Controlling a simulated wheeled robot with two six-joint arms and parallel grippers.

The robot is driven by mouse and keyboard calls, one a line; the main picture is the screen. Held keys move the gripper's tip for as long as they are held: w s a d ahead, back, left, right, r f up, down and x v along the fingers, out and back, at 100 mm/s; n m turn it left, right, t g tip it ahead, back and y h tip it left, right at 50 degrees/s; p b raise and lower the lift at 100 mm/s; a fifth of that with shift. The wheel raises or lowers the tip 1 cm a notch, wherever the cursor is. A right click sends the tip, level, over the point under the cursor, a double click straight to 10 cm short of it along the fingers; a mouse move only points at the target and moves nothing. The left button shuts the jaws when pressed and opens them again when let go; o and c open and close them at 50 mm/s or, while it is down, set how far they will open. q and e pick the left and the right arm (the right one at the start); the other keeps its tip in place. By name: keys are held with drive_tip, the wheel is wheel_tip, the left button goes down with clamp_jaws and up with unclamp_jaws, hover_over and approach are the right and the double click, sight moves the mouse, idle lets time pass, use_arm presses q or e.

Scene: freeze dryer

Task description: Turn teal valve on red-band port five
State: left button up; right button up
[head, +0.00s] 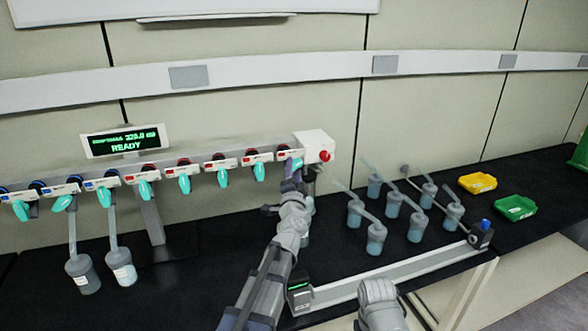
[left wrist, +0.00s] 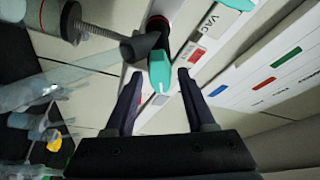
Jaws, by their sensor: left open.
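A row of teal valves lines the manifold (head: 235,158), some under blue bands and some under red. The rightmost red-band port (head: 284,155) has a teal valve (head: 297,163), partly hidden by my left gripper (head: 291,180). In the left wrist view this teal valve (left wrist: 160,72) shows below a dark port stub (left wrist: 150,42) with a red ring. My left gripper (left wrist: 160,76) is open, with one finger on either side of the valve and visible gaps between. My right gripper (head: 378,291) is low at the front; its fingers cannot be made out.
A white box with a red knob (head: 325,156) ends the manifold. Several flasks (head: 376,237) stand on the black bench to the right, near a rail (head: 400,268). Two flasks (head: 121,266) hang at left.

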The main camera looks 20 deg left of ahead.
use_arm(q)
drive_tip(key=shift+c, duration=0.2)
clamp_jaws()
idle(0.3)
